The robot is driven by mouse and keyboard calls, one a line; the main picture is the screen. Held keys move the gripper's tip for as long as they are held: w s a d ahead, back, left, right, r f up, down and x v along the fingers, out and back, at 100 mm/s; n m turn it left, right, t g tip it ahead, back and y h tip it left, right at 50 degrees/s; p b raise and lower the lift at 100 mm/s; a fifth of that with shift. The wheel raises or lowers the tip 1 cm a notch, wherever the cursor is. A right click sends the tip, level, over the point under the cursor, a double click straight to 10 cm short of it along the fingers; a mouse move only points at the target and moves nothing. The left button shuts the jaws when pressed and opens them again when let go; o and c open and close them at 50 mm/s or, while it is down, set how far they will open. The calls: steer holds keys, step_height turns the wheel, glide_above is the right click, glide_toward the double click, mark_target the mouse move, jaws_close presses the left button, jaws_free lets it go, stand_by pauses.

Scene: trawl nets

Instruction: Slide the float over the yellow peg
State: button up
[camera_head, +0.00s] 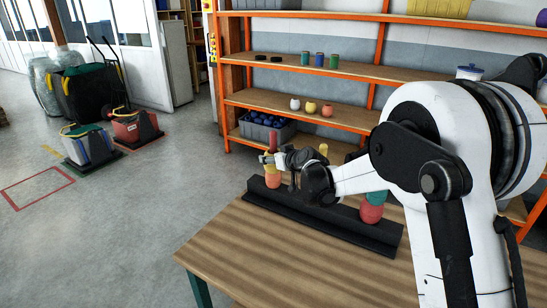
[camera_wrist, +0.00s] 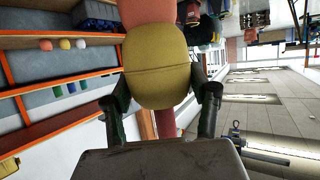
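A red peg (camera_head: 273,142) stands at the left of a long black stand (camera_head: 325,219) on the table. A yellow float (camera_wrist: 156,75) sits around the red peg, above a salmon-pink float (camera_head: 272,181). My gripper (camera_head: 270,158) reaches in from the right at the yellow float's height. In the wrist view, both fingertips (camera_wrist: 160,83) meet the float's sides, and the red peg (camera_wrist: 165,122) sticks out past it. The yellow peg (camera_head: 323,149) stands in the middle, partly hidden by my arm, with its base hidden.
The wooden table (camera_head: 290,265) is bare in front of the stand. An orange shelf unit (camera_head: 300,100) stands behind, with small jars and a grey crate (camera_head: 267,128) on it. My arm covers the right side. Carts (camera_head: 135,125) stand on the floor at left.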

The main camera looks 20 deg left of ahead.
steer(key=c, duration=0.7)
steer(key=shift+r+p, duration=3.75)
steer(key=shift+r, duration=5)
